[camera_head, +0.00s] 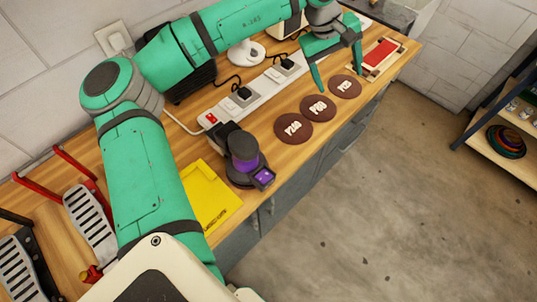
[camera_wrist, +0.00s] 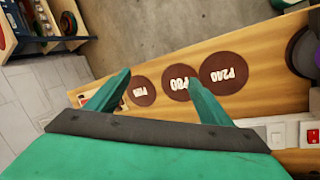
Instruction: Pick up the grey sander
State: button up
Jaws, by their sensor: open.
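The grey sander (camera_head: 243,158), with a purple band and a purple-marked end, stands on the wooden bench near its front edge, in the middle of the head view. In the wrist view only part of the sander (camera_wrist: 305,52) shows, cut off at the right edge. My gripper (camera_head: 338,80) is open and empty over the far part of the bench, near the sanding discs and well apart from the sander. Its two green fingers (camera_wrist: 158,90) are spread in the wrist view, with nothing between them but bench and discs further below.
Three brown sanding discs, P240 (camera_head: 293,129), P80 (camera_head: 318,108) and P120 (camera_head: 345,87), lie beyond the sander. A white power strip (camera_head: 262,92) runs behind them. A red item (camera_head: 381,53) is at the far end.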

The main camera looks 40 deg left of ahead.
jog(key=s+a+n+g+y, duration=0.1)
jog(key=s+a, duration=0.2)
jog(key=s, duration=0.3)
jog(key=s+a+n+g, duration=0.1)
jog(key=s+a+n, duration=0.15)
jog(key=s, duration=0.35)
jog(key=n+g+y, duration=0.2)
jog(key=n, duration=0.1)
send_over(238, 140)
jog(key=shift+w+f+m, duration=0.25)
jog(key=shift+f, duration=0.25)
jog(key=shift+s+f, duration=0.2)
jog(key=shift+f, duration=0.05)
notch_tip(238, 140, down, 4)
jog(key=shift+f, duration=0.25)
jog(key=shift+w+f, duration=0.15)
jog(key=shift+f, duration=1.3)
jog(key=shift+w+f, duration=0.15)
jog(key=shift+f, duration=1.3)
jog(key=shift+r, duration=0.1)
jog(key=c, duration=1.3)
